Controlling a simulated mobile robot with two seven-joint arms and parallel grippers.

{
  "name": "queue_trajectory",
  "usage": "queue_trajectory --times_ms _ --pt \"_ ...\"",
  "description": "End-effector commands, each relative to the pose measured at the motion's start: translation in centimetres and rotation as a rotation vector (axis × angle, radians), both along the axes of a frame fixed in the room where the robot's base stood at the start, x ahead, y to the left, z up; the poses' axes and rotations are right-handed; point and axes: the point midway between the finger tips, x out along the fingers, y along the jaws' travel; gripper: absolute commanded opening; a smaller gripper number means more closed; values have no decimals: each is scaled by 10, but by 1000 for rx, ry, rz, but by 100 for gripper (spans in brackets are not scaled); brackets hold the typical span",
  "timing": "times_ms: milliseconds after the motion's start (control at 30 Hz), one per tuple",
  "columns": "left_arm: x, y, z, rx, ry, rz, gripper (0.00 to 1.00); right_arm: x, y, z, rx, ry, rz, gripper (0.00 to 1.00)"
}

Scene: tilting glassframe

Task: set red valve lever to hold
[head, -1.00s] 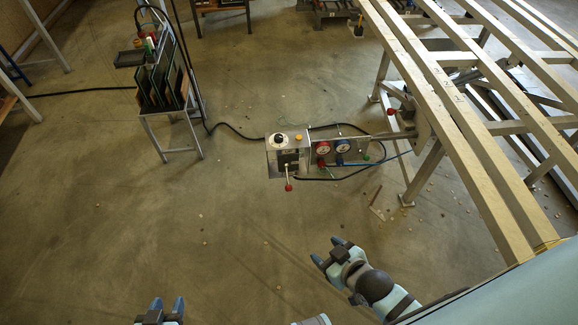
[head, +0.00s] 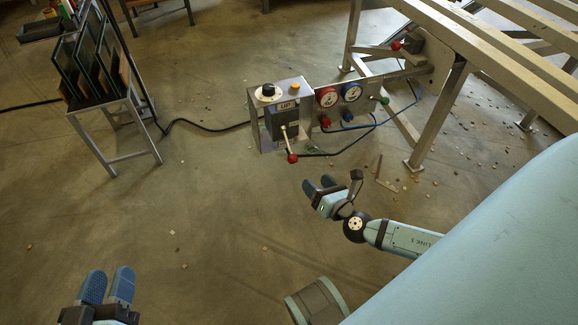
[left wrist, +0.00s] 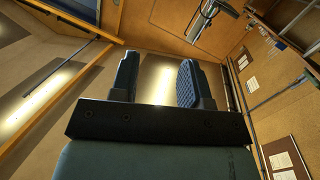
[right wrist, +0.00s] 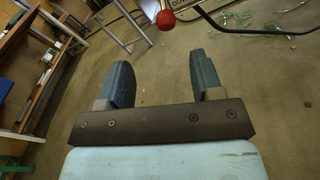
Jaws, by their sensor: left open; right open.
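The red valve lever is a pale rod with a red knob (head: 292,158), on the front of a grey control box (head: 253,118). The rod points down and the knob hangs at the box's lower edge. A label reading "UP" (head: 287,105) shows above it. In the right wrist view the red knob (right wrist: 166,20) is beyond the fingertips, near a partly cut-off label. My right gripper (head: 318,183) is open and empty, in front of and below the knob, apart from it. My left gripper (head: 109,273) is open and empty over the floor at lower left.
A metal frame table (head: 460,50) stands at right. A rack of glass panes (head: 85,60) stands at left. Floor between is open, with scattered bits.

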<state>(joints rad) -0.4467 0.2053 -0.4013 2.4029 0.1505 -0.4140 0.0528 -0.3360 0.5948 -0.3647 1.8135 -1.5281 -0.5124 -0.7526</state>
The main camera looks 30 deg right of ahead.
Motion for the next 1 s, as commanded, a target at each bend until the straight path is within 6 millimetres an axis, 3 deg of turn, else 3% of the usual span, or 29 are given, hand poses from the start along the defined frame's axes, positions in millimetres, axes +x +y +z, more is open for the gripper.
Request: queue_trajectory --times_ms 33,67,200,367,800,1000 --pt "-1 -1 -15 -11 -15 -7 43 4 -4 -20 -80 -24 19 60" --pt "-2 -2 -15 -16 -21 -11 43 6 -5 -22 -122 -37 29 60" --pt "-4 -5 -14 -34 -40 -24 43 12 -10 -26 -257 -80 57 60" --pt "-5 -6 -14 -38 -40 -29 43 22 -10 -25 -295 -95 65 60" --pt "-6 -7 -32 -12 10 -47 43 108 -7 -25 -291 -94 62 60" --pt "-6 -7 -39 -1 29 -53 43 138 -7 -25 -291 -92 63 60"
